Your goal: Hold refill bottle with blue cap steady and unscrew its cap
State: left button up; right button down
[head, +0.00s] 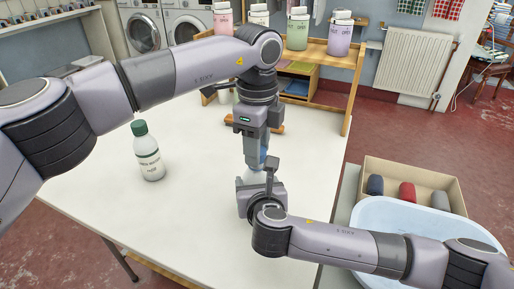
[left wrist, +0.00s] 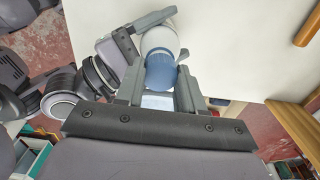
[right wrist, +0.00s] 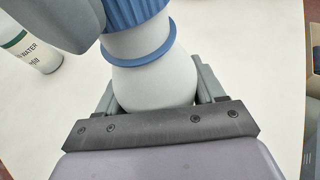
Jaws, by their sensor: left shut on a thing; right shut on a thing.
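The refill bottle (right wrist: 155,85) is white and stands upright by the right side of the table; in the head view my grippers mostly hide it. Its ribbed blue cap (right wrist: 138,12) is at the top, with a white band and a blue ring below it. My left gripper (head: 262,153) comes down from above and is shut on the blue cap, which also shows in the left wrist view (left wrist: 160,72). My right gripper (head: 258,190) is shut around the bottle's white body, below the cap. The bottle's base is hidden.
A white bottle with a green cap (head: 148,155) stands apart on the white table (head: 185,215). A wooden shelf (head: 335,58) with several containers is at the back. A pale blue basin (head: 425,222) and a cardboard box (head: 452,183) are at the right. The table's left half is mostly clear.

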pick_arm(q)
jog(key=shift+r, duration=0.7)
jog(key=shift+r, duration=2)
pick_arm(e)
jog(key=shift+c, duration=0.2)
grip_release()
jog(key=shift+s, duration=0.1)
pick_arm(q)
jog(key=shift+r+p, duration=0.9)
jog(key=shift+p, duration=0.05)
pick_arm(e)
jog(key=v, duration=1.2)
